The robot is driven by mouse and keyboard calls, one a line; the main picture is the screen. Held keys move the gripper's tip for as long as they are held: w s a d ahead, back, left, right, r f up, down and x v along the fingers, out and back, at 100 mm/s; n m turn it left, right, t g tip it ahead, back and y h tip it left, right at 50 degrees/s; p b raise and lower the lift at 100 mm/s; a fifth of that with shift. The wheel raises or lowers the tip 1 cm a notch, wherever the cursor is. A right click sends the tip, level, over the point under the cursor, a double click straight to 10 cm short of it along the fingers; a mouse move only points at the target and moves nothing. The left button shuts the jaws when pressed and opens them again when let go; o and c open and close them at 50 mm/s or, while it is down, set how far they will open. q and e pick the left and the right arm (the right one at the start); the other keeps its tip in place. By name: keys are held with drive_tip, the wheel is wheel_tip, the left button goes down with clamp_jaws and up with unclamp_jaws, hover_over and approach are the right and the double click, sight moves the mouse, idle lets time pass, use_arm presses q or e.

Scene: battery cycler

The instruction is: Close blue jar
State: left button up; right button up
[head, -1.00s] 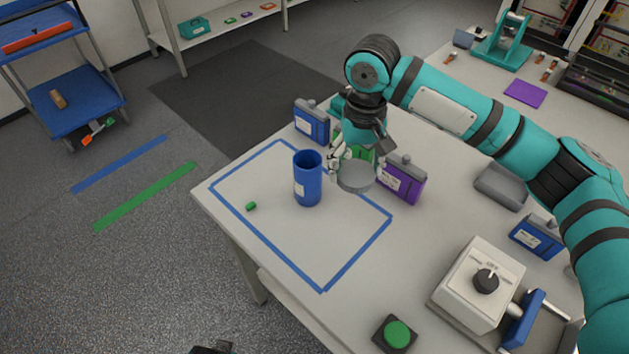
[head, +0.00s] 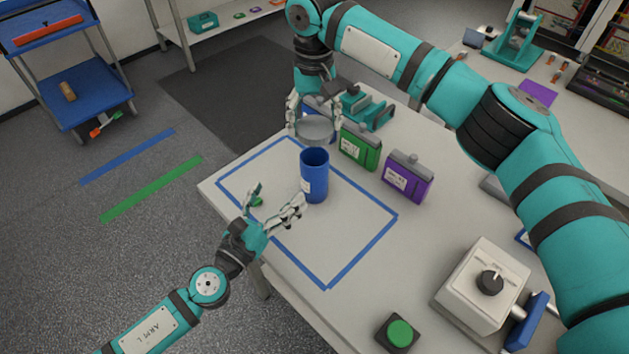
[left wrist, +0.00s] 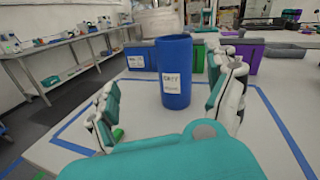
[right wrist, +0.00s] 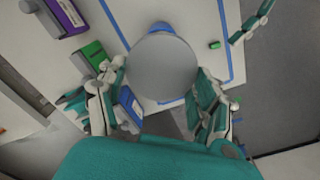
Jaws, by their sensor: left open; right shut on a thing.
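The blue jar (head: 314,180) stands upright and open-topped inside the blue tape outline on the table; it shows ahead in the left wrist view (left wrist: 175,75). My right gripper (head: 313,122) is shut on a round grey lid (head: 315,131), held level above and slightly behind the jar, apart from its rim. In the right wrist view the lid (right wrist: 162,67) hides most of the jar (right wrist: 163,29). My left gripper (head: 277,203) is open and empty, low over the table at the jar's left front, its fingers pointing toward the jar without holding it.
A small green piece (head: 257,202) lies by my left gripper's fingers. Green (head: 359,147) and purple (head: 407,178) containers stand behind and right of the jar, with a blue one partly hidden. A white device with a knob (head: 484,286) and a green button (head: 399,333) sit at the front right.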

sight(321, 159)
use_arm(q)
drive_tip(key=m, duration=0.1)
drive_tip(key=d+f+m+g+h, duration=0.1)
drive_tip(key=m, duration=0.1)
drive_tip(key=shift+s+d+f, duration=0.15)
drive_tip(key=shift+s+f, duration=0.05)
drive_tip(key=shift+s, duration=0.05)
drive_tip(key=x, duration=1.2)
drive_tip(key=shift+d, duration=0.1)
drive_tip(key=shift+c, duration=0.5)
clamp_jaws()
use_arm(e)
drive_tip(key=shift+f, duration=2.45)
